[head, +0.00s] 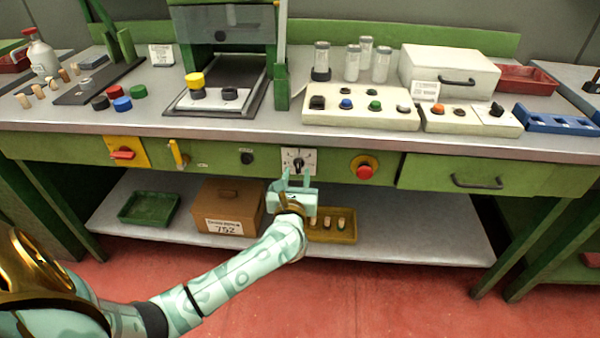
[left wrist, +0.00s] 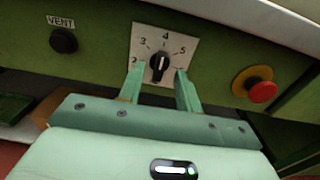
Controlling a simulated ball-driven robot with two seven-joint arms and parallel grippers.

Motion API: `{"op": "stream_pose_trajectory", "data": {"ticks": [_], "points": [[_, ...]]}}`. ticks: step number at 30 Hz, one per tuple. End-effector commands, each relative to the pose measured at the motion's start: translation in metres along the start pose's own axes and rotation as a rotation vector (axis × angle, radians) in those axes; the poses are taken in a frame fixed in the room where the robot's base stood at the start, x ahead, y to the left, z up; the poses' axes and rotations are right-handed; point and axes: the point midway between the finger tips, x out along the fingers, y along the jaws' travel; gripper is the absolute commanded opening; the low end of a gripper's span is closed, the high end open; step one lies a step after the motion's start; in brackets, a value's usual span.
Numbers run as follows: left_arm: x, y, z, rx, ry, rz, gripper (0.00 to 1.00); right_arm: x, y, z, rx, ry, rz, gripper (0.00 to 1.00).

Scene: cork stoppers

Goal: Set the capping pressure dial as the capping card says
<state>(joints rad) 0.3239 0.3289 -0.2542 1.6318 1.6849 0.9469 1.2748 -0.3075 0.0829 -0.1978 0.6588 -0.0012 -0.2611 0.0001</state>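The pressure dial is a black knob on a white square plate (head: 309,155) on the green front panel; it also shows in the left wrist view (left wrist: 158,67). The plate's numbers 3, 4 and 5 are legible, and the knob's white mark points up, near 4. My left gripper (head: 293,177) is open and empty just in front of the dial. In the left wrist view its fingers (left wrist: 159,75) stand apart, one on each side of the knob; I cannot tell whether they touch it. Small cards (head: 161,55) (head: 425,91) stand on the bench, too small to read. My right gripper is not in view.
A red emergency button (head: 365,169) on yellow is right of the dial. A black VENT knob (head: 246,157) is to its left, with yellow (head: 178,153) and red (head: 122,154) handles further left. A brown box (head: 225,203) and yellow tray (head: 345,237) sit on the shelf below.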

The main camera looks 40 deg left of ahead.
Motion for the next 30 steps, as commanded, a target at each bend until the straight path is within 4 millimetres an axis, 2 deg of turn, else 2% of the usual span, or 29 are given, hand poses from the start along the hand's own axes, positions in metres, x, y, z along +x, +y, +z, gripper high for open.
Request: {"op": "stream_pose_trajectory", "data": {"ticks": [3, 6, 16, 19, 20, 30], "points": [[0.018, 0.000, -0.003, 0.002, 0.000, 0.000, 0.35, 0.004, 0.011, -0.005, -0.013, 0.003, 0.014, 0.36], [0.026, 0.000, -0.001, 0.001, -0.001, 0.000, 0.35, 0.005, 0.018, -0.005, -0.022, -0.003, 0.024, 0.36], [0.029, 0.000, 0.001, 0.000, 0.000, -0.001, 0.35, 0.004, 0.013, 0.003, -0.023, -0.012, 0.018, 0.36], [0.029, 0.000, 0.001, 0.000, 0.000, -0.001, 0.07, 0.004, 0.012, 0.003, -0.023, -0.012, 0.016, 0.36], [0.029, 0.000, 0.001, 0.001, 0.000, -0.001, 0.04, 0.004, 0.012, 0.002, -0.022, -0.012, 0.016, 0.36], [0.029, -0.001, 0.002, 0.037, -0.001, -0.001, 0.04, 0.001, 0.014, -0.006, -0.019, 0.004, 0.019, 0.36]]}}
